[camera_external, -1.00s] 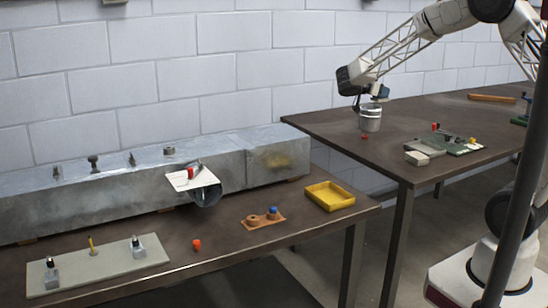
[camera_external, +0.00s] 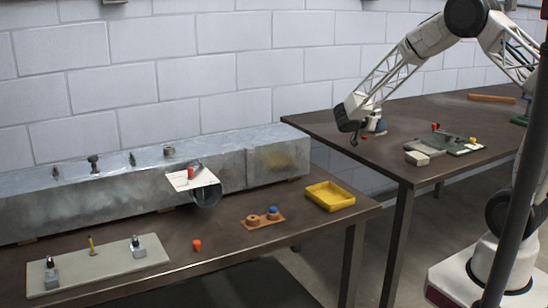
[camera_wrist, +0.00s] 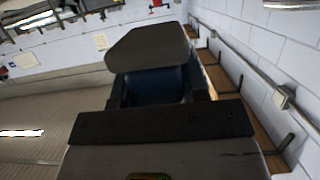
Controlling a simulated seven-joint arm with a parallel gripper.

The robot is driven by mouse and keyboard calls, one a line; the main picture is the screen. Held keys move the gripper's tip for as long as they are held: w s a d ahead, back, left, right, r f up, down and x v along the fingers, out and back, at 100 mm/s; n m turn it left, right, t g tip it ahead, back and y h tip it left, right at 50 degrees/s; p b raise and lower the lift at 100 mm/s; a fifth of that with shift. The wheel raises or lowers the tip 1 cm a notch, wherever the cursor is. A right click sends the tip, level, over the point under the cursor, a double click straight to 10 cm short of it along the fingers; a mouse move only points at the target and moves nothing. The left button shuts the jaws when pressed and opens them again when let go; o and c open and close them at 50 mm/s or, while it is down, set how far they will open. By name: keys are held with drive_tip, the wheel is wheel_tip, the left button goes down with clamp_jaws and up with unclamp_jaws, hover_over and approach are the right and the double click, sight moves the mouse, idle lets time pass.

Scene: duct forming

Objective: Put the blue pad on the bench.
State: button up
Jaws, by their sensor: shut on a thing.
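My gripper (camera_wrist: 155,86) is shut on a dark blue thing, the blue pad (camera_wrist: 152,84), which shows between the fingers in the wrist view. Part of the pad is hidden by the fingers. In the external view my gripper (camera_external: 372,118) is low over the far left part of the right-hand bench (camera_external: 335,124), tilted. A small blue patch shows beside it, too small to make out well. I cannot tell whether the pad touches the bench top.
A grey-green board with small parts (camera_external: 455,143) and a pale block (camera_external: 417,158) lie to the right on that bench. The left table (camera_external: 140,201) bears a long metal duct (camera_external: 110,200), a yellow tray (camera_external: 330,196) and an orange-brown holder (camera_external: 263,221).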

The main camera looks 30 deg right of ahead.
wheel_tip(320, 180, down, 9)
drive_tip(key=shift+a+r, duration=0.1)
drive_tip(key=shift+r, duration=0.1)
drive_tip(key=shift+a+r, duration=0.3)
drive_tip(key=shift+a, duration=0.3)
drive_tip(key=shift+c, duration=0.3)
drive_tip(key=shift+w+r, duration=0.1)
